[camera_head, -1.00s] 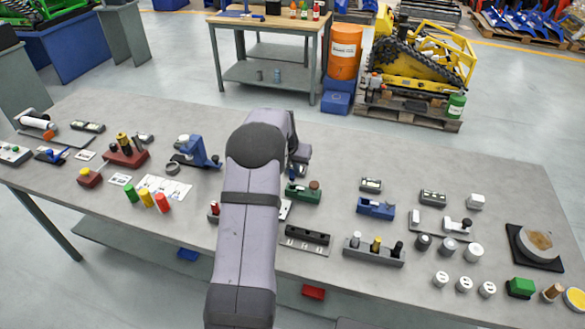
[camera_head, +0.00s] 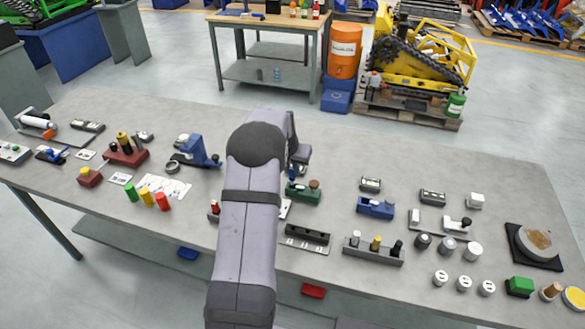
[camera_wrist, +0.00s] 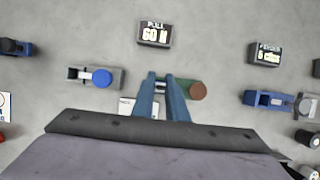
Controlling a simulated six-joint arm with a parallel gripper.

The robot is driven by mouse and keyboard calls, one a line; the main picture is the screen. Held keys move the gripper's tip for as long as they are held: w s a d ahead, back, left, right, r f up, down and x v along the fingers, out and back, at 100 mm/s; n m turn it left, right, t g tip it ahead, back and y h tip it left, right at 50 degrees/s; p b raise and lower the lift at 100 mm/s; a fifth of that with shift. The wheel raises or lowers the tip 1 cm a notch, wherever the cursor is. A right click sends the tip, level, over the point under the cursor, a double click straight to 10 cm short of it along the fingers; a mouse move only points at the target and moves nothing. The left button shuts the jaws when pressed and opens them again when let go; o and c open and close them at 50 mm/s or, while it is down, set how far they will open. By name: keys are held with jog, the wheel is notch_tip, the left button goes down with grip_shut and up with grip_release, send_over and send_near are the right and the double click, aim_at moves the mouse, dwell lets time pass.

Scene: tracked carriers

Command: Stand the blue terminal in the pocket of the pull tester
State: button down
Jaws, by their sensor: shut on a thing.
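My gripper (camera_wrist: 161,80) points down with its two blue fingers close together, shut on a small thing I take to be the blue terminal. Only a pale bit shows between the tips; the fingers hide the rest. The green fixture with a brown knob (camera_wrist: 197,91) lies just under and right of the fingertips. In the head view this green fixture (camera_head: 303,193) sits just below my gripper, which is partly hidden by my arm. A display reading PULL 60 N (camera_wrist: 154,33) stands behind it. The fixture's pocket is hidden by the fingers, so I cannot tell whether the terminal touches it.
Left of my gripper is a grey fixture with a blue knob (camera_wrist: 101,77). To the right are a blue fixture (camera_wrist: 268,99) and a FORCE display (camera_wrist: 264,52). A dark slotted block (camera_head: 306,237) and a rack of posts (camera_head: 374,250) stand nearer the front edge.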

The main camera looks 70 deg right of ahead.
jog(key=shift+f, duration=1.25)
dwell(1.8)
jog(key=c, duration=1.2)
grip_release()
jog(key=shift+r+p, duration=2.85)
jog(key=shift+r, duration=0.65)
